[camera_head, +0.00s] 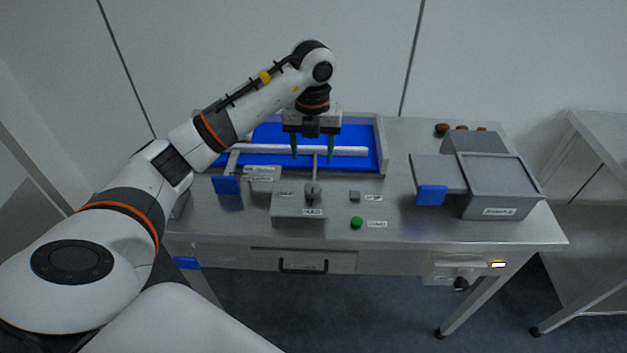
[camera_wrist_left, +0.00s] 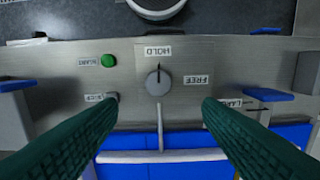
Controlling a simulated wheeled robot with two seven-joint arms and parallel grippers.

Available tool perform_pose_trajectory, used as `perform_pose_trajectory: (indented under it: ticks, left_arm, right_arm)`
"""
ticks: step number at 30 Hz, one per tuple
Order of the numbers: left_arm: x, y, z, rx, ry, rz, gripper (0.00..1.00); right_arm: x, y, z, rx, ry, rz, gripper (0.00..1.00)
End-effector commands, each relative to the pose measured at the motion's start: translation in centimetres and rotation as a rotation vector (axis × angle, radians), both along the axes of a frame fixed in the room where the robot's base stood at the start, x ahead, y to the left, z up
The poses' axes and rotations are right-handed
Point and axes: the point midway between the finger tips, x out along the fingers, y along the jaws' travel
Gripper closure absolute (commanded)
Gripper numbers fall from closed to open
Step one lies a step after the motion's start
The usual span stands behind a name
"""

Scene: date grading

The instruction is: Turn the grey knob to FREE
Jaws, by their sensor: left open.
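The grey knob (camera_head: 312,190) stands on a raised metal box near the front middle of the table. In the left wrist view the knob (camera_wrist_left: 158,83) has its pointer line toward the HOLD label (camera_wrist_left: 158,51). The FREE label (camera_wrist_left: 196,80) is to the knob's right in that view. My left gripper (camera_head: 312,156) is open and empty, pointing down above and behind the knob, over the front part of the blue tray area. Its green fingers (camera_wrist_left: 155,122) lie on either side of the knob in the wrist view, apart from it. My right gripper is out of view.
A blue-floored tray (camera_head: 381,140) lies behind the knob, with a thin metal rod (camera_head: 315,168) between. A grey box (camera_head: 500,190) with blue tab stands at right.

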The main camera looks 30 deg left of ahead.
Motion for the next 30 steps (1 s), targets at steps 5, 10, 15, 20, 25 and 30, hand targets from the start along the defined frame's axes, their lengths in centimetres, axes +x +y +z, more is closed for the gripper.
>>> perform_pose_trajectory:
  ticks: [5,10,15,20,25,30]
  left_arm:
    - [-0.2,-0.1,-3.2,-0.004,0.006,-0.003,0.4]
    - [-0.2,-0.2,-6.6,-0.005,0.005,-0.003,0.4]
    - [-0.1,-0.2,-9.2,-0.006,0.002,-0.004,0.4]
    - [0.0,-0.2,-10.5,-0.006,0.0,-0.005,0.4]
    - [0.0,-0.2,-10.8,-0.005,-0.002,-0.005,0.4]
    - [0.0,-0.2,-10.8,-0.005,-0.002,-0.006,0.45]
  right_arm:
    - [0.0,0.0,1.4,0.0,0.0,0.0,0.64]
    - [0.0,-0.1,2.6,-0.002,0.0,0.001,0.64]
    - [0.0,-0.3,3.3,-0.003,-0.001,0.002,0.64]
    - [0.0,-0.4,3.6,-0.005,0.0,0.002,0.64]
    - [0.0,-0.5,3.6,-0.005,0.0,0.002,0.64]
    - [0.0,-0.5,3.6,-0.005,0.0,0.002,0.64]
